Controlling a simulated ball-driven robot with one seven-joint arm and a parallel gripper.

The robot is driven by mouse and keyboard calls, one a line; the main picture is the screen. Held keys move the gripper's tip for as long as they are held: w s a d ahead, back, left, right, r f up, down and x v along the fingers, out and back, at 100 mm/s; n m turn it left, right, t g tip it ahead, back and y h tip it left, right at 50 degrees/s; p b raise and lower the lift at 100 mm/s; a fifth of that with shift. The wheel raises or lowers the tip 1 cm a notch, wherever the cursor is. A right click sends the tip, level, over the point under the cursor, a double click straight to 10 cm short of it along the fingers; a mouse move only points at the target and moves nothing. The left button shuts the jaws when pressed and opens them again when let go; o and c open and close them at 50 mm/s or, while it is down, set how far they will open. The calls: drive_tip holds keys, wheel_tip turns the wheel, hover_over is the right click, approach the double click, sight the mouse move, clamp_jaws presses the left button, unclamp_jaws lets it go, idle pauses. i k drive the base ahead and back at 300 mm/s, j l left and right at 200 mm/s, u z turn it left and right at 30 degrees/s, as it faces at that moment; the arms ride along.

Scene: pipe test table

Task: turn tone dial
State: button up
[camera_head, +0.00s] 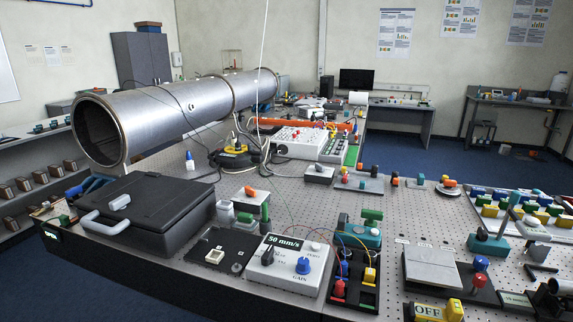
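No label reading "tone" can be made out, so I cannot tell which dial is the tone dial. A white control box (270,274) stands at the front of the table with a "50 mm/s" display (283,242) on top. It carries a black pointer knob (267,256) on the left and a blue knob (303,265) above the word GAIN. A larger white panel (300,142) with small knobs stands further back, too small to read. My gripper is not in view.
A black tray with coloured connectors (352,275) sits close on the box's right. An OFF sign (428,311) is at front right. Bare perforated tabletop (300,205) lies behind the box.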

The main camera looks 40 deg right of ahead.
sight(320, 168)
drive_tip(key=i+j+z, duration=0.25)
drive_tip(key=j+z, duration=0.25)
drive_tip(key=i+j+z, duration=0.1)
drive_tip(key=j+z, duration=0.15)
drive_tip(key=j, duration=0.15)
drive_tip(key=i+j+z, duration=0.2)
drive_tip(key=j, duration=0.15)
drive_tip(key=k, duration=0.1)
